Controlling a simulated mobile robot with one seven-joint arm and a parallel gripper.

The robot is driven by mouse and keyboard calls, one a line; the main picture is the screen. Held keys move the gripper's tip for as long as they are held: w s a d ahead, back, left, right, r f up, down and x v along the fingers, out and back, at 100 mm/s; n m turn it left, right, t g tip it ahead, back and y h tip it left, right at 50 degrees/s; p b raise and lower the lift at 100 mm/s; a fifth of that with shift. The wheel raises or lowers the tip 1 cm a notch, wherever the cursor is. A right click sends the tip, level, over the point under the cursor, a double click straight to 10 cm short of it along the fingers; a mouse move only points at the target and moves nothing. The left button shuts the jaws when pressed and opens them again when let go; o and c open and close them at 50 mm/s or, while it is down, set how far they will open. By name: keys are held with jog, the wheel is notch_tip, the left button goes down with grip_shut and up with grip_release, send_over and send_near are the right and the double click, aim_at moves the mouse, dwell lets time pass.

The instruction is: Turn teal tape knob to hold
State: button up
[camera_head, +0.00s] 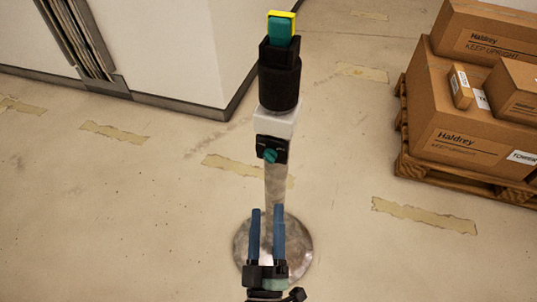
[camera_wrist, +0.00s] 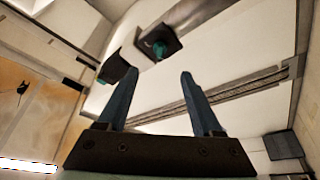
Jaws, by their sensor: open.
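The teal knob (camera_head: 270,155) sits on a small black plate (camera_head: 264,144) on the front of the post, below the white block (camera_head: 276,121). In the wrist view the teal knob (camera_wrist: 159,50) shows on its black plate (camera_wrist: 178,37), ahead of the fingers and apart from them. My gripper (camera_head: 266,210) has two blue fingers, open and empty, below the knob in the head view. It also shows in the wrist view (camera_wrist: 157,80). The marks around the knob are too small to read.
A black holder (camera_head: 279,85) with a teal and yellow handset (camera_head: 281,28) tops the post. The post stands on a round metal base (camera_head: 300,245). Haldrey boxes (camera_head: 462,115) sit on a wooden pallet (camera_head: 430,174) at right. A white wall (camera_head: 165,45) is behind left. The floor around is open.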

aim_at(268, 161)
jog(key=b+x, duration=0.2)
jog(key=x, duration=1)
jog(key=shift+w, duration=0.35)
grip_shut()
